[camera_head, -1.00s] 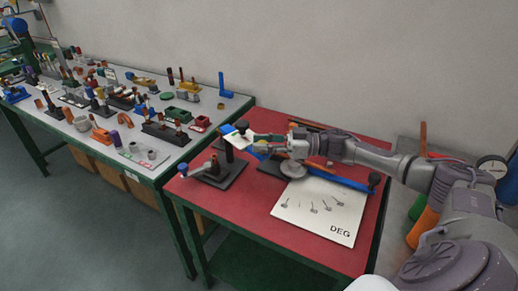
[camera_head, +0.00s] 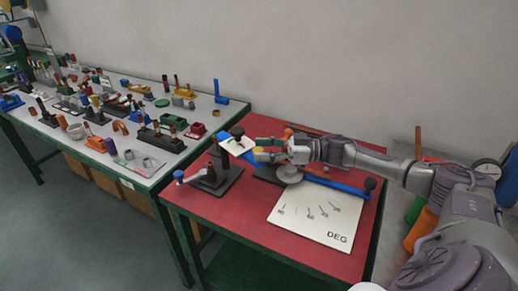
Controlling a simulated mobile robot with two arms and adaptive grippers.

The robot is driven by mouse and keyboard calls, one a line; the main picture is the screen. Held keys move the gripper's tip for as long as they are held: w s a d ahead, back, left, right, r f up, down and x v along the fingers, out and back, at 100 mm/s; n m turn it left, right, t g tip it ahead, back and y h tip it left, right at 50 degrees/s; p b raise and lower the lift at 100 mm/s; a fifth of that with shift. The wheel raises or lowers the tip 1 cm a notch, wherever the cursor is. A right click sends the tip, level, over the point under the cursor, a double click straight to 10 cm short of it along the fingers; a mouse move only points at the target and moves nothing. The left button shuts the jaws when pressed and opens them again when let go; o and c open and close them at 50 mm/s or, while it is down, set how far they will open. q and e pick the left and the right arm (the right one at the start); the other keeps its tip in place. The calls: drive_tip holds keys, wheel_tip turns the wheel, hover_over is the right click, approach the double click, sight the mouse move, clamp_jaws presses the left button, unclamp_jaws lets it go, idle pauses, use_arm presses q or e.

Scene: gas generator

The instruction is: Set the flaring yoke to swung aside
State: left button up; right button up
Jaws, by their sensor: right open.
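On the red table's left part stands a small fixture with a dark base (camera_head: 222,184) and an upright dark post (camera_head: 215,158). A blue part with a white plate (camera_head: 238,146) and a black knob (camera_head: 237,131) sits at its top. I take this top part to be the flaring yoke, but its exact shape is too small to tell. A grey crank with a blue knob (camera_head: 179,175) points left from the base. My right gripper (camera_head: 258,148) is open just right of the white plate, fingers pointing left; contact is unclear. My left gripper is out of view.
A bender with a blue bar (camera_head: 335,184), a grey round former and a white DEG plate (camera_head: 318,220) lies below and right of my right gripper. The grey table (camera_head: 140,178) at left holds many small parts. The red table's front left (camera_head: 240,222) is clear.

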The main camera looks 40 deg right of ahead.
drive_tip(key=v, duration=1)
drive_tip(key=shift+s+d, duration=0.25)
drive_tip(key=shift+d, duration=0.1)
drive_tip(key=shift+r, duration=0.1)
